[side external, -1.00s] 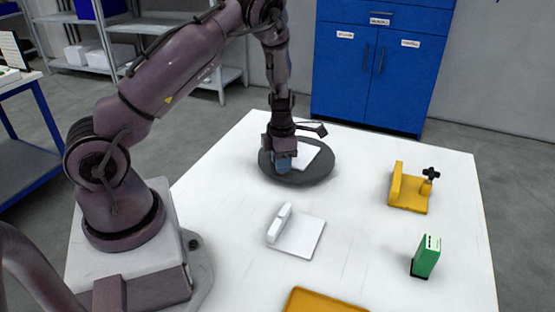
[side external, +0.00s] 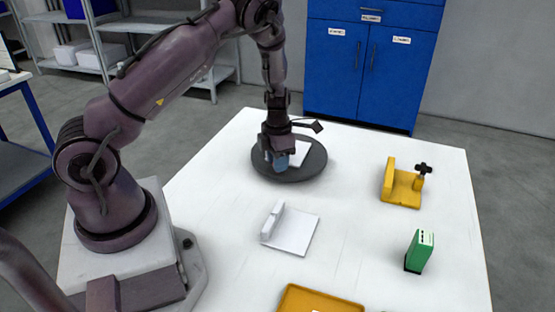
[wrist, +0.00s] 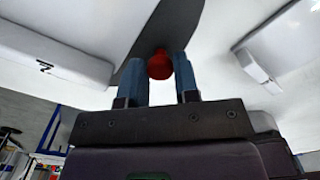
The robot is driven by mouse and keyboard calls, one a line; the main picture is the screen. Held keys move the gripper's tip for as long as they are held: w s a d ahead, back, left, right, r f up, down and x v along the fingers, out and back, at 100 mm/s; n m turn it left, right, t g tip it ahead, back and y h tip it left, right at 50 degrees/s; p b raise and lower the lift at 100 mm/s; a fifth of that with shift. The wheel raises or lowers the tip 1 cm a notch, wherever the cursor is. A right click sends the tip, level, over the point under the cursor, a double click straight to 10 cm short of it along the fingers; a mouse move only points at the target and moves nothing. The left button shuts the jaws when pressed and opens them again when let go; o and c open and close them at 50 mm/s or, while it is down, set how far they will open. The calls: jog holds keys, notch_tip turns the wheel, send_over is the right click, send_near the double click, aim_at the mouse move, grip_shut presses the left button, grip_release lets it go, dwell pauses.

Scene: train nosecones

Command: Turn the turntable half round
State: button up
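The turntable (side external: 313,168) is a dark grey disc lying on the far part of the white table. A white flat piece (side external: 300,152) shows on it, partly behind my gripper. My gripper (side external: 276,162) points down at the disc, with blue fingers low over its near left half. In the wrist view a red knob (wrist: 160,65) sits between the tips of my two blue fingers (wrist: 161,75). The dark disc (wrist: 180,25) shows behind it.
A white plate with an upright block (side external: 292,232) lies in front of the turntable. A yellow fixture with a black knob (side external: 402,188) and a green block (side external: 420,251) stand at the right. An orange tray (side external: 318,302) is at the near edge. Table between them is clear.

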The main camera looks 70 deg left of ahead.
jog(key=o, duration=0.3)
jog(key=shift+o, duration=0.2)
notch_tip(320, 180, up, 13)
dwell(0.3)
